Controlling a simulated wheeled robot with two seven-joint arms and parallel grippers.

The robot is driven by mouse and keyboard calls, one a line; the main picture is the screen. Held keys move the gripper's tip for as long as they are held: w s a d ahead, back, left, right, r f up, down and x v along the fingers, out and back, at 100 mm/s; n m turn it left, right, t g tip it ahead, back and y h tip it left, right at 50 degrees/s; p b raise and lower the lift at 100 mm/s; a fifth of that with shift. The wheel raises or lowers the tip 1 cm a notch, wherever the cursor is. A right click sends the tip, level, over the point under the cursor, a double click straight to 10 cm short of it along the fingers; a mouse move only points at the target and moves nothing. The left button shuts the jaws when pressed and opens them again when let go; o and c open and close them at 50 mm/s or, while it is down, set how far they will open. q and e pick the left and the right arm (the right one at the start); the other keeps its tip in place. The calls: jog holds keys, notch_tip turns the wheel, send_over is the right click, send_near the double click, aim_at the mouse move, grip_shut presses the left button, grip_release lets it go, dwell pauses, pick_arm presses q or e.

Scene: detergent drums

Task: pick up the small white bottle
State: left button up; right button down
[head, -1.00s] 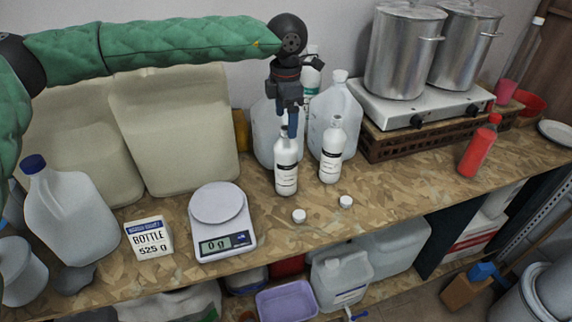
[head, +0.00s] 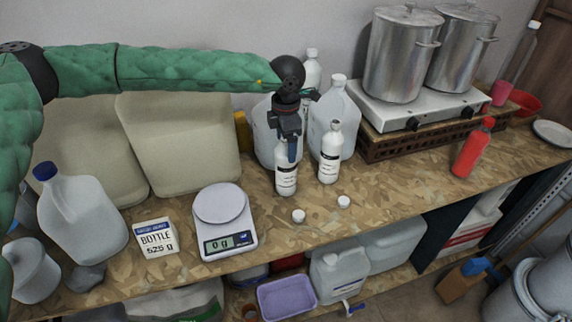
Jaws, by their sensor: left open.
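Two small white bottles with white-and-black labels stand upright on the patterned worktop. The left small white bottle (head: 286,180) is under my left gripper, which hides its neck and top. The right small white bottle (head: 330,160) stands beside it, uncovered. My left gripper (head: 291,150) points down and is open, its fingers at the left bottle's upper part; whether they touch it cannot be told. Two white caps lie in front, one left (head: 298,216) and one right (head: 344,202). My right gripper is not in view.
Large translucent jugs (head: 334,108) stand close behind the bottles. A scale (head: 228,236) reading 0 g and a card marked BOTTLE 525 g (head: 157,238) are to the left. A red bottle (head: 473,150) and a burner with steel pots (head: 403,55) are to the right.

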pick_arm(q)
jog(key=shift+f, duration=0.15)
grip_shut()
dwell(0.4)
